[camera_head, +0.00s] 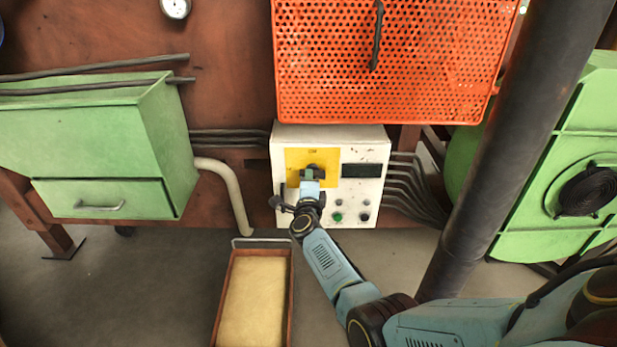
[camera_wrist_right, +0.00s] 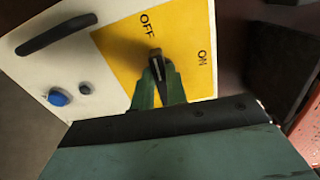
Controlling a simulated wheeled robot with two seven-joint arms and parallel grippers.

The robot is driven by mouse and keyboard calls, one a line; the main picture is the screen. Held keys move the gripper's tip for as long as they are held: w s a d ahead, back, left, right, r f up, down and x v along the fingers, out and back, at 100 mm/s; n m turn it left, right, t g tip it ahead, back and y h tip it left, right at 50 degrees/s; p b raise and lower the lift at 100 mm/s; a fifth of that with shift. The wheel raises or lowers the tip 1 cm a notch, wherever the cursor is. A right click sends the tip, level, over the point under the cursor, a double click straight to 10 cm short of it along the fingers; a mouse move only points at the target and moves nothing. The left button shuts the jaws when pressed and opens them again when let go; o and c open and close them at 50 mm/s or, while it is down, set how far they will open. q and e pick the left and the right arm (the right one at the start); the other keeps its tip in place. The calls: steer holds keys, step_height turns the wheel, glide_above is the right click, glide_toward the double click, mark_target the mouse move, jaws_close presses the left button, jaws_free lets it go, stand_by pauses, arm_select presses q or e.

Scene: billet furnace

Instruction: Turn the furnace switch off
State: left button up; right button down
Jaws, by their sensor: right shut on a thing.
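The furnace switch (camera_wrist_right: 155,55) is a black handle on a yellow plate (camera_wrist_right: 112,42) marked OFF and ON. In the right wrist view its visible end points roughly towards the OFF mark, and its base is partly hidden by the fingers. The plate (camera_head: 293,157) is on the white control box (camera_head: 357,140) in the head view. My right gripper (camera_head: 311,172) reaches up to the switch from below. In the wrist view the green fingers of my right gripper (camera_wrist_right: 158,76) are shut on the handle. My left gripper is not in view.
A red perforated panel (camera_head: 330,70) with a dark handle hangs above the box. A tray (camera_head: 223,300) with a pale inside stands below it. A green cabinet (camera_head: 100,140) is at left. A dark thick pipe (camera_head: 510,130) and green machinery are at right.

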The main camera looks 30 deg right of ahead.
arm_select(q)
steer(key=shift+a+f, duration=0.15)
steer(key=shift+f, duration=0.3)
arm_select(e)
steer(key=shift+n, duration=0.5)
steer(key=c, duration=1.4)
jaws_free()
